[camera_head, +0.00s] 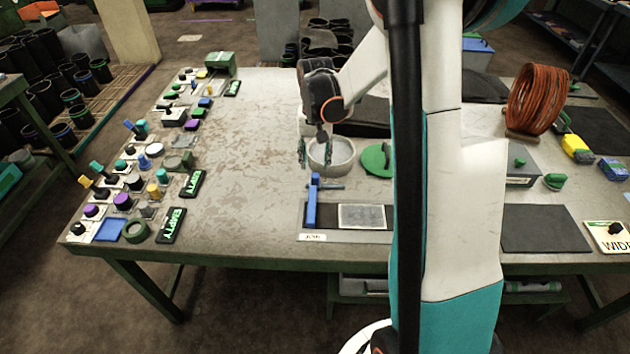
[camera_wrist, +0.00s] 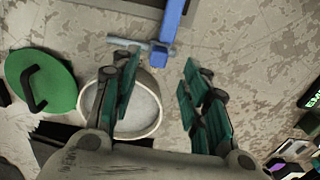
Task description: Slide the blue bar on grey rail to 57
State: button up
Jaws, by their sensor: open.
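A blue bar (camera_head: 311,207) lies at the left end of a dark base with a white label at the middle front of the table. A grey-blue crosspiece (camera_head: 328,187) sits by its far end. In the wrist view the blue bar (camera_wrist: 172,28) shows at the top, with the crosspiece (camera_wrist: 137,45) beside it. I cannot make out the grey rail as a separate part, nor any number 57. My gripper (camera_head: 315,150) is open and empty, beyond the bar's far end and above the table. In the wrist view its green-padded fingers (camera_wrist: 160,78) are spread apart, below the bar.
A pale round bowl (camera_head: 345,170) stands close by my gripper, with a round green lid (camera_head: 377,160) to its right. A light grey panel (camera_head: 362,216) lies right of the bar. Knobs and switches line the left edge. The table left of the bar is clear.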

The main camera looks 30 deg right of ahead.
aim_at(315, 177)
notch_tip(315, 177, down, 8)
jog(key=b, duration=0.2)
jog(key=shift+f+b, duration=0.2)
jog(key=shift+b, duration=0.1)
